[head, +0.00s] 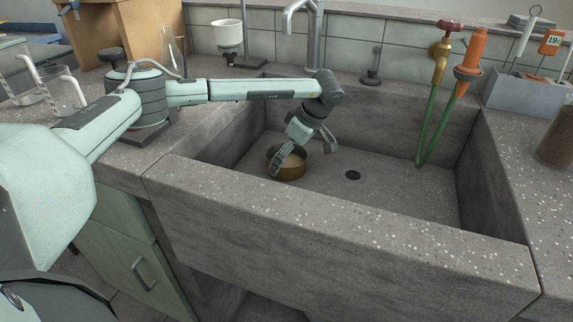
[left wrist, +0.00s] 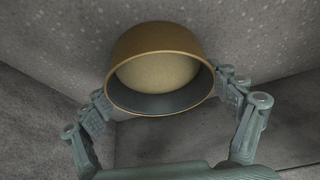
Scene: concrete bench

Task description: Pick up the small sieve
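The small sieve (head: 292,172) is a round brass-coloured bowl with a pale inside. It sits on the floor of the stone sink, near its left side. In the left wrist view the sieve (left wrist: 158,65) fills the upper middle, with its rim towards me. My left gripper (head: 303,155) reaches down over it with the fingers spread wide. In the left wrist view the fingers of my left gripper (left wrist: 168,98) are on either side of the rim. I cannot tell whether they touch it. My right gripper is not in view.
The deep stone sink (head: 330,220) has walls all round and a drain (head: 352,175) right of the sieve. A green hose (head: 432,125) hangs into its right side. Glass beakers (head: 65,92) stand on the left counter. The sink floor around the drain is clear.

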